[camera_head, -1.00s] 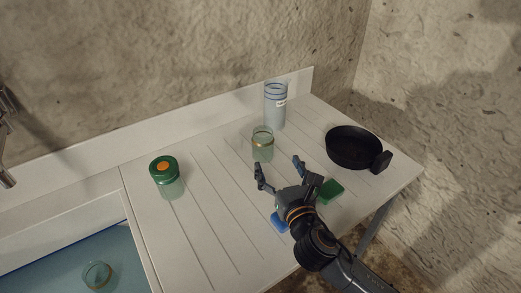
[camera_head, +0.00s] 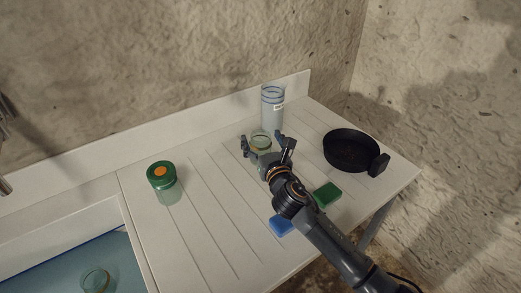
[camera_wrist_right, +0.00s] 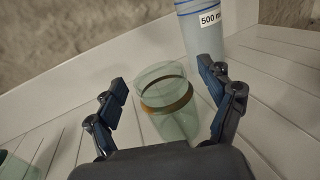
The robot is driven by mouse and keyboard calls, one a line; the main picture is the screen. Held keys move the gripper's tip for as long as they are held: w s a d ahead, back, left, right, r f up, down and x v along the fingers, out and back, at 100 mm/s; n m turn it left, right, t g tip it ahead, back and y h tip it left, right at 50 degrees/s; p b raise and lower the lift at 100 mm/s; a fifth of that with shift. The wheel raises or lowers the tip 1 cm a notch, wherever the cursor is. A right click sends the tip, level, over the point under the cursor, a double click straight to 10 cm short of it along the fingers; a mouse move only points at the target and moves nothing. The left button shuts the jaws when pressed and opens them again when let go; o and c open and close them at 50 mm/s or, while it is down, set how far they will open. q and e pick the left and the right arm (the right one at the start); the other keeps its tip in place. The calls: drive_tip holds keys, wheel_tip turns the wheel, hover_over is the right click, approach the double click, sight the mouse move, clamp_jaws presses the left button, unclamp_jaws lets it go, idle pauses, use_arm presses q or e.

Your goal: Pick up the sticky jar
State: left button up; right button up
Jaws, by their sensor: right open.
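A clear greenish glass jar with an amber band near its rim stands open on the white drainboard; this jar (camera_head: 261,138) is partly hidden behind my right gripper in the head view. In the right wrist view the jar (camera_wrist_right: 168,102) stands upright between the fingers. My right gripper (camera_head: 264,142) is open, with one finger on each side of the jar, and it also shows in the wrist view (camera_wrist_right: 165,95). Gaps show between both fingers and the glass. A second jar (camera_head: 164,184) with a green lid and orange spot stands to the left. My left gripper is not in view.
A clear cylinder (camera_head: 272,108) labelled 500 stands close behind the jar. A black pan (camera_head: 350,150) lies to the right. A green sponge (camera_head: 327,194) and a blue one (camera_head: 281,225) lie near the front edge. Another jar (camera_head: 95,280) sits in the blue sink.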

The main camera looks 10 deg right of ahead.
drive_tip(key=shift+w+a+f, duration=0.1)
drive_tip(key=shift+w, duration=0.55)
drive_tip(key=c, duration=1.6)
clamp_jaws()
drive_tip(key=shift+r, duration=0.2)
